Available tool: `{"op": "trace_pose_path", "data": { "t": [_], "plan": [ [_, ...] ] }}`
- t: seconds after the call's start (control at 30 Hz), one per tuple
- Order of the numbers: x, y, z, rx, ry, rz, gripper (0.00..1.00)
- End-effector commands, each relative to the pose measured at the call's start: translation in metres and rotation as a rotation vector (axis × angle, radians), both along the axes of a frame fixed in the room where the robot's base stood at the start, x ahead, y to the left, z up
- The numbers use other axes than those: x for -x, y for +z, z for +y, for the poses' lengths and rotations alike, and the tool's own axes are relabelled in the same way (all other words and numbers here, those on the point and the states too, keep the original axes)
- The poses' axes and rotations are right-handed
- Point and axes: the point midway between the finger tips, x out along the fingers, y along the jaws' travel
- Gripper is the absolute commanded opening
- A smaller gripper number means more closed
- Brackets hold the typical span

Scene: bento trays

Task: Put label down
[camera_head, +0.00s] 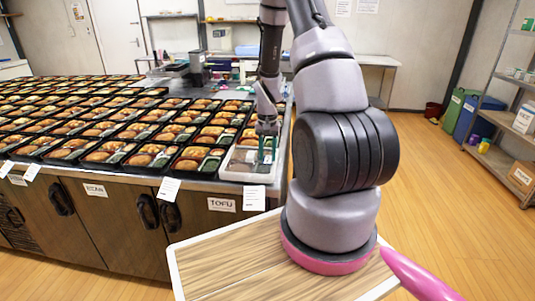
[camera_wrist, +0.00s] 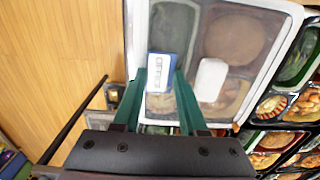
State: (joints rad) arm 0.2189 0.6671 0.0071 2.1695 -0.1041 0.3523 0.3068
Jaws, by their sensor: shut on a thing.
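My gripper (camera_head: 266,147) reaches down over the near right corner of the counter, above a bento tray with a whitish rim (camera_head: 230,174). In the wrist view my gripper's green fingers (camera_wrist: 160,78) are shut on a small blue and white label (camera_wrist: 161,60) with print I cannot read surely. The label is over the lower left part of the tray (camera_wrist: 138,30), whose covered food shows hazily. I cannot tell whether the label touches the tray. A blank white rounded patch (camera_wrist: 212,80) lies on the tray, right of the label. In the head view the label cannot be made out.
Rows of black bento trays (camera_head: 135,158) fill the counter left of my gripper. White paper tags, one reading TOFU (camera_head: 222,205), hang on the counter front. A metal shelf (camera_head: 500,100) stands at the right. The wooden floor (camera_head: 430,160) between is mostly clear.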

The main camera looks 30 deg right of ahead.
Motion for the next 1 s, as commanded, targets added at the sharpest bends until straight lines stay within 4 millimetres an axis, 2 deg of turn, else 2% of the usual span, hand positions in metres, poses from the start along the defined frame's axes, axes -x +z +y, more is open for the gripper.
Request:
{"op": "trace_pose_path", "data": {
  "t": [0.03, 0.1, 0.37, 0.47, 0.57, 0.9, 1.0],
  "plan": [
    [0.0, -0.001, 0.0, 0.0, 0.001, 0.0, 0.46],
    [0.0, -0.001, 0.0, 0.0, 0.001, 0.0, 0.72],
    [0.0, 0.0, 0.0, 0.0, 0.0, 0.0, 0.72],
    [0.0, 0.006, 0.0, 0.001, 0.0, -0.001, 0.72],
    [-0.001, 0.021, 0.0, 0.001, -0.001, -0.004, 0.72],
    [-0.001, 0.093, 0.0, 0.0, 0.0, -0.004, 0.72],
    [-0.001, 0.108, 0.0, 0.001, 0.001, -0.003, 0.72]
  ]
}}
